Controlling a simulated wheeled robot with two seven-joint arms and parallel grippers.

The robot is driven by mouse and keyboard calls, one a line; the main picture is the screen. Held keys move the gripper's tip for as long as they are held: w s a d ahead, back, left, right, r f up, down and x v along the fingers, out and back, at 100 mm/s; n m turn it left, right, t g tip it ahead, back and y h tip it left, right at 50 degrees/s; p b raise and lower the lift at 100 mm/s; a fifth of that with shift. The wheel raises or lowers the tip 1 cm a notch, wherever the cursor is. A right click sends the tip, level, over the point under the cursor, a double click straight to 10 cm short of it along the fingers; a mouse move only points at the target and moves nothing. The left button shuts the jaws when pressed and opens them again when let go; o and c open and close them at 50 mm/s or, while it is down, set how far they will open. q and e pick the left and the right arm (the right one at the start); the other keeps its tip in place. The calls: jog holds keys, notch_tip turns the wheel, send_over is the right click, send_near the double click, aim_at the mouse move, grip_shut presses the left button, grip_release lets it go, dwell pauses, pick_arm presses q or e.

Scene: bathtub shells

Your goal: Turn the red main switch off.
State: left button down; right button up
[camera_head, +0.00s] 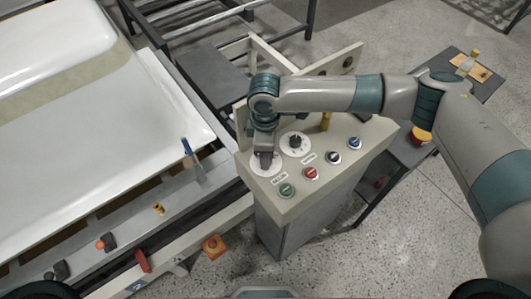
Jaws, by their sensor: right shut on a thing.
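A cream control panel (318,203) stands in the middle, its top sloping towards me. My right gripper (265,161) points down at the panel's left part and is shut on the knob of a round white dial plate (256,168). That knob, taken as the red main switch, is mostly hidden by the fingers, so its turned position cannot be read. Beside it is a second white dial with a black knob (295,142). In front is a row of smaller knobs: green (287,190), red (311,173), black (333,157) and blue (354,143). My left gripper is out of view.
A white tub shell (70,140) on a grey-railed bench fills the left. An orange box with a red button (213,245) sits low at the bench's front. A dark side table (470,85) with a bottle (467,63) stands right. Speckled floor is clear at lower right.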

jog(key=shift+w+r, duration=0.1)
jog(key=o, duration=1.1)
jog(key=shift+c, duration=0.2)
jog(key=shift+r+b, duration=0.45)
jog(key=shift+r, duration=0.35)
notch_tip(320, 180, up, 16)
jog(key=b, duration=0.4)
jog(key=shift+f, duration=0.1)
